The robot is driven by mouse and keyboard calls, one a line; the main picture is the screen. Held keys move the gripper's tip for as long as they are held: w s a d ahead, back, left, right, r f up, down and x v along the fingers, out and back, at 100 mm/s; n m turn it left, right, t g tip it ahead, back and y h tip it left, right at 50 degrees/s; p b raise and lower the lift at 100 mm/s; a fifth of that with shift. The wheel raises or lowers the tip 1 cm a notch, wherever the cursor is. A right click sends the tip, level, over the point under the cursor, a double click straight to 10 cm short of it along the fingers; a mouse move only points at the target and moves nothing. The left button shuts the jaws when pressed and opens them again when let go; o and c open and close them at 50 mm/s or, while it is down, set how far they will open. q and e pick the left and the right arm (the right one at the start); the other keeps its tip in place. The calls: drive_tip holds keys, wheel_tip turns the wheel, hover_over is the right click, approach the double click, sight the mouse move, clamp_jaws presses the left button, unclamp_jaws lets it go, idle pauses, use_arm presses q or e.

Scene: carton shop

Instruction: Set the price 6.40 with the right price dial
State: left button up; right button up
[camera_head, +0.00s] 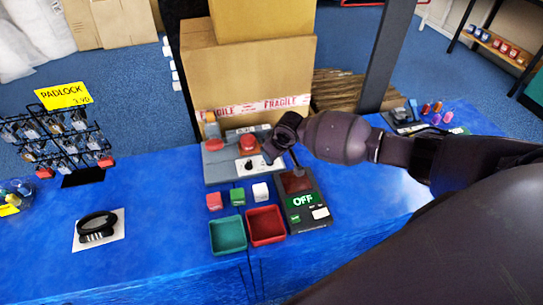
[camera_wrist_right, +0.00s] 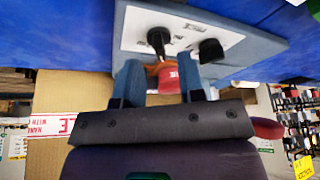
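The grey machine (camera_head: 215,170) on the blue counter has a white panel with a black dial (camera_head: 250,165). In the right wrist view the panel (camera_wrist_right: 185,28) appears turned around and shows two dark dials. The right price dial (camera_wrist_right: 158,38) appears at left there, and the other dial (camera_wrist_right: 210,50) at right. My right gripper (camera_head: 268,154) is over the panel's right side and hides the right dial in the head view. In the wrist view its two fingers (camera_wrist_right: 159,65) are apart, with the right dial just past the tips, between them; contact cannot be told. My left gripper is not in view.
A red button (camera_head: 249,142) sits behind the panel, with cartons (camera_head: 250,75) behind. A device reading OFF (camera_head: 303,201) stands at right. Green (camera_head: 228,235) and red trays (camera_head: 266,226) stand in front. A padlock rack (camera_head: 60,140) is at left.

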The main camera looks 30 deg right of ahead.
use_arm(q)
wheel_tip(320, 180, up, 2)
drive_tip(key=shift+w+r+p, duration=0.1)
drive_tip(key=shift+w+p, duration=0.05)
drive_tip(key=shift+p, duration=0.55)
use_arm(e)
drive_tip(key=v, duration=0.8)
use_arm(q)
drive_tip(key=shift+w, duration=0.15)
use_arm(e)
drive_tip(key=shift+s, duration=0.1)
